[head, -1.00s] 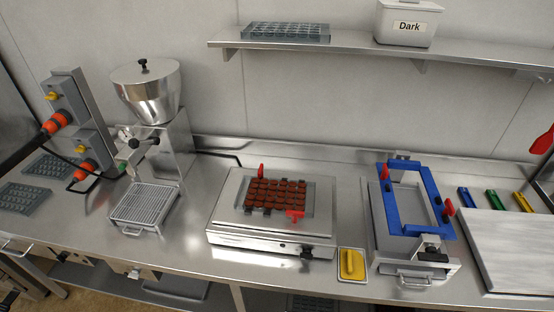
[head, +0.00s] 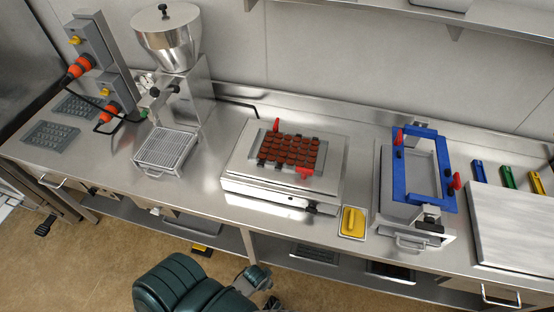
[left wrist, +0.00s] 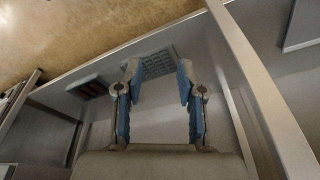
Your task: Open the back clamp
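A steel table unit (head: 235,187) on the bench carries a mould filled with red-brown pieces (head: 292,150). A red clamp handle (head: 277,125) stands upright at its back left edge. A second red handle (head: 304,173) lies low at its front edge. A blue frame (head: 441,150) at the right also has red handles, one at the back left (head: 398,137) and one at the right (head: 456,181). My left gripper (left wrist: 158,68) is open and empty in the left wrist view, over or near a lower shelf. It is away from every clamp. My right gripper is not in view.
A hopper machine (head: 174,60) and orange plugs (head: 80,67) stand at the left. A wall shelf (head: 420,20) hangs above. A lower shelf (head: 215,232) runs under the bench, with grey moulds (head: 315,254).

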